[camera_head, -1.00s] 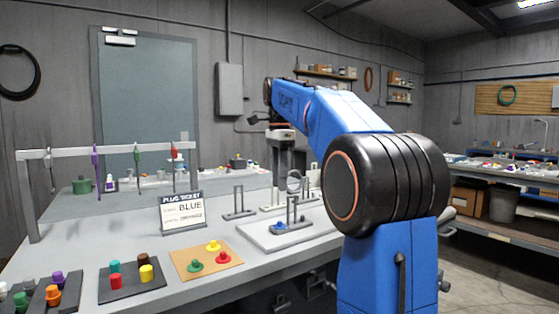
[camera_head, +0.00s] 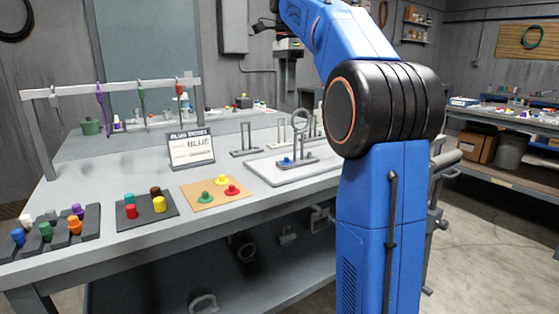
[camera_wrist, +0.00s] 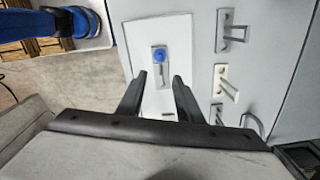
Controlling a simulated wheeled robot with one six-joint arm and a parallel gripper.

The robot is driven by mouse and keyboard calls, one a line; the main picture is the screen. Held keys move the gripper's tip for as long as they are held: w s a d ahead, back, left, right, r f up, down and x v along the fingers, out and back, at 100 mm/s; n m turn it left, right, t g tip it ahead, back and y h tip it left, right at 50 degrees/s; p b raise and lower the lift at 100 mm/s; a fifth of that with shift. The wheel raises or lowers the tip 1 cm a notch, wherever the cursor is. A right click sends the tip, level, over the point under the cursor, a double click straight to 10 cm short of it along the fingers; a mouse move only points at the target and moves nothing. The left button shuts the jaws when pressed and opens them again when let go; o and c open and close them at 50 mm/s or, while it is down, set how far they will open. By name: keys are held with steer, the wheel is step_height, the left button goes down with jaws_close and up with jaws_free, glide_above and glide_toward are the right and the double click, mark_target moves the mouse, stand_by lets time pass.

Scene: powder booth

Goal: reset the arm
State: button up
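My blue arm (camera_head: 383,225) rises at the right of the head view, with its upper link reaching back over the bench. My gripper (camera_wrist: 160,76) shows in the wrist view with its two dark fingers apart and nothing held between them. It hangs above a white board (camera_wrist: 178,30) that carries a grey fixture with a blue plug (camera_wrist: 161,56). The blue plug also shows in the head view (camera_head: 287,161), on the fixture. In the head view the gripper's fingers are too small to make out.
Left of the board are a tan mat (camera_head: 204,206), a dark tray (camera_head: 137,214) and a dark rack (camera_head: 20,247) with coloured plugs. A grey rail (camera_head: 70,90) with hanging items stands behind. Grey stands (camera_head: 246,141) are near the board.

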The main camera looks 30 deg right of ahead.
steer(key=shift+a, duration=0.1)
steer(key=s+a+f+n+t, duration=0.2)
steer(key=s+a+f+n, duration=0.8)
steer(key=s+f, duration=0.25)
steer(key=s+a+f+n+t, duration=0.1)
steer(key=s+a+f+n, duration=0.1)
steer(key=s+f, duration=0.4)
steer(key=s+a+f+n+t, duration=0.1)
steer(key=s+f+n, duration=0.4)
steer(key=f, duration=0.5)
steer(key=s+a+f+n, duration=0.2)
steer(key=s+f+n, duration=0.1)
steer(key=s+f, duration=0.3)
step_height(320, 180, down, 3)
steer(key=shift+s+a+r+n+t, duration=0.15)
steer(key=shift+s+a+n+t, duration=0.15)
steer(key=shift+s+t, duration=0.1)
